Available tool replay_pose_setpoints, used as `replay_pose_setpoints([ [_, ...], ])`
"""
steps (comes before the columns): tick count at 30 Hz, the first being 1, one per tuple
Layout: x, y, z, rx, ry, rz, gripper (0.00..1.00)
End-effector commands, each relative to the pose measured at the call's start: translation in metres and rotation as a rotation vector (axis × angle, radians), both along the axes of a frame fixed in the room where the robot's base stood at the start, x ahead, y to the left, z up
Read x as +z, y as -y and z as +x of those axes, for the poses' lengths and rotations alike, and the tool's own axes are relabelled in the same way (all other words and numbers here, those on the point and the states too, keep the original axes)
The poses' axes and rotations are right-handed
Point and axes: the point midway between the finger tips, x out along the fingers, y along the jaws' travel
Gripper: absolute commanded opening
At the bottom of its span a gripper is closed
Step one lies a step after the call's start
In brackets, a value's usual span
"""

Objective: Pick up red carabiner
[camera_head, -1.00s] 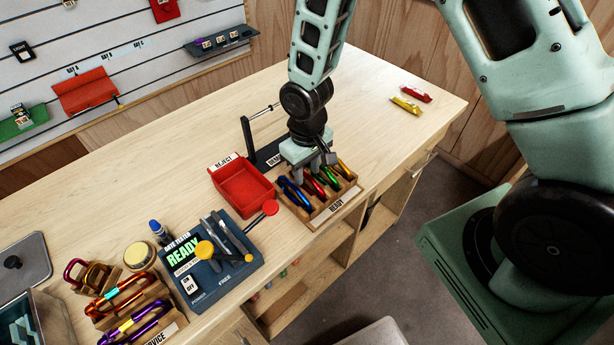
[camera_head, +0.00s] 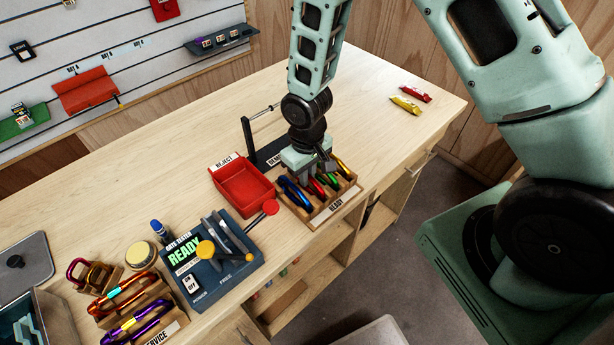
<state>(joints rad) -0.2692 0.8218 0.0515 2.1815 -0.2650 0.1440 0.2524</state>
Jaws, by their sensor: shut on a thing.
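The red carabiner (camera_head: 315,187) stands in the wooden rack marked READY (camera_head: 335,207), between a blue carabiner (camera_head: 291,191) on its left and a green carabiner (camera_head: 329,180) on its right. A yellow-gold carabiner (camera_head: 343,169) stands at the rack's right end. My gripper (camera_head: 318,172) is right above the rack, pointing down, with its fingers at the red carabiner. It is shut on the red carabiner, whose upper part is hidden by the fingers. The carabiner still appears to be within its slot.
A red REJECT tray (camera_head: 243,188) and a gate tester (camera_head: 213,262) with a red-knobbed lever stand left of the rack. A dark stand with a rod (camera_head: 249,140) is behind my gripper. The SERVICE rack (camera_head: 163,335) holds several carabiners. The table's right half is mostly clear.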

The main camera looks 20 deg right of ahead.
Motion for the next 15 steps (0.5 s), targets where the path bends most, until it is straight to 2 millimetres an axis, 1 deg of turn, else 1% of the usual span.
replay_pose_setpoints([
  [5, 0.009, 0.0, 0.001, 0.0, 0.002, 0.001, 0.0],
  [8, 0.018, 0.0, 0.001, 0.0, 0.005, 0.002, 0.0],
  [15, 0.049, 0.0, 0.001, -0.002, 0.005, 0.002, 0.0],
])
